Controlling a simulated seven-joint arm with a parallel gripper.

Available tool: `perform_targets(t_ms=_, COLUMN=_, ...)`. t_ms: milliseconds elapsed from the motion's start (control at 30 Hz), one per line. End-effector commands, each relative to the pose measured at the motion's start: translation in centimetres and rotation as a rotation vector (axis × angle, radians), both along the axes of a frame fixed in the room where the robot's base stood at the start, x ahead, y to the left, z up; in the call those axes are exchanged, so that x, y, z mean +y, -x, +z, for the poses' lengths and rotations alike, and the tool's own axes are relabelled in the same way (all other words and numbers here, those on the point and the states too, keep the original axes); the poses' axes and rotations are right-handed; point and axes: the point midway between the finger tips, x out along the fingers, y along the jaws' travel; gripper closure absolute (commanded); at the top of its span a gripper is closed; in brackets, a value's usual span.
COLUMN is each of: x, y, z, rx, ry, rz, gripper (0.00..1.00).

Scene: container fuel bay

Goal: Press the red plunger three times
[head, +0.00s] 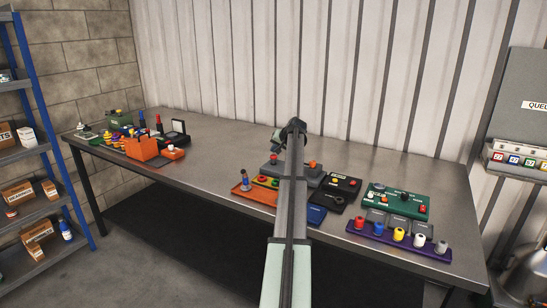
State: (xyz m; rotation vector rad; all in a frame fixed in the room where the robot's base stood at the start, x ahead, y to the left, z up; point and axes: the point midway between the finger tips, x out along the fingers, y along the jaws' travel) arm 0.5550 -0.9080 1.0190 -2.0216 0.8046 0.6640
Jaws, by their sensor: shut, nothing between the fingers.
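My arm reaches out over the grey metal table. My gripper (276,149) is small and dark at its far end, shut and empty. It hangs over the back left part of a grey box (300,176). A small red knob (273,160) shows on that box just below the gripper; I cannot tell whether they touch. An orange-red knob (312,164) stands on the box's right side, just right of my arm. Which of these is the red plunger I cannot tell for sure. My arm hides the middle of the box.
An orange tray (241,194) with colored knobs lies in front left. A black box (340,187), a green panel (380,191) and a purple strip (370,236) with several knobs lie right. The table between is clear.

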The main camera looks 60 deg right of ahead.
Motion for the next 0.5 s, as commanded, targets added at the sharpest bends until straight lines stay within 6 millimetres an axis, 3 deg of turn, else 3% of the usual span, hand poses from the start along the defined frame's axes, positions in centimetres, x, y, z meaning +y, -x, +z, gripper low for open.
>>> perform_targets(t_ms=267, x=0.0, y=0.0, z=0.3, rx=0.000, ry=0.000, rz=0.000, gripper=1.00)
perform_targets(t_ms=500, x=0.0, y=0.0, z=2.0, rx=0.000, ry=0.001, rz=0.000, gripper=1.00)
